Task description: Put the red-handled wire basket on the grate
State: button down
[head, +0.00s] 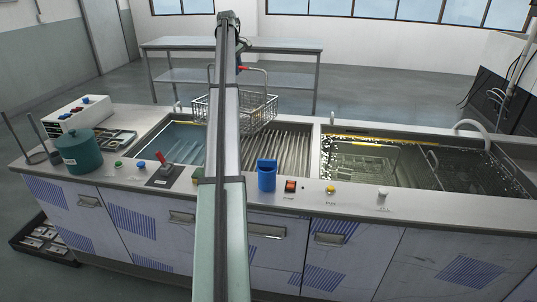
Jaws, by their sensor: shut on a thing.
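The wire basket (262,109) hangs in the middle of the view, with its tall wire handle and a bit of red grip (243,69) at the top. My gripper (241,62) is shut on the red grip, mostly hidden behind my own arm. The basket looks level and appears above the back part of the ribbed grate (285,150); I cannot tell how high above it or whether it touches. My arm hides the basket's middle-left and the left edge of the grate.
A water-filled tank (178,136) lies left of the grate, and a tank with wire racks (375,160) lies right. A blue cup (266,176), a red lever (167,170) and buttons line the front edge. A green pot (80,152) stands left. A steel table (270,44) stands behind.

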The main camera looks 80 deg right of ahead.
jog(key=shift+s+a+f+m, duration=0.3)
jog(key=shift+s+a+f, duration=1.4)
jog(key=shift+s, duration=2.1)
jog(key=shift+s+a+f+m, duration=0.3)
jog(key=shift+s+a+f, duration=1.35)
jog(key=shift+s, duration=2.1)
jog(key=a+x, duration=0.1)
jog(key=x, duration=0.7)
jog(key=shift+w+a+f+g+h, duration=0.3)
jog(key=shift+a+h, duration=0.1)
jog(key=shift+a, duration=0.3)
jog(key=c, duration=1)
grip_release()
jog(key=shift+c, duration=0.2)
jog(key=shift+r, duration=0.1)
jog(key=v, duration=1.1)
jog(key=shift+r, duration=0.35)
jog(key=shift+a, duration=0.15)
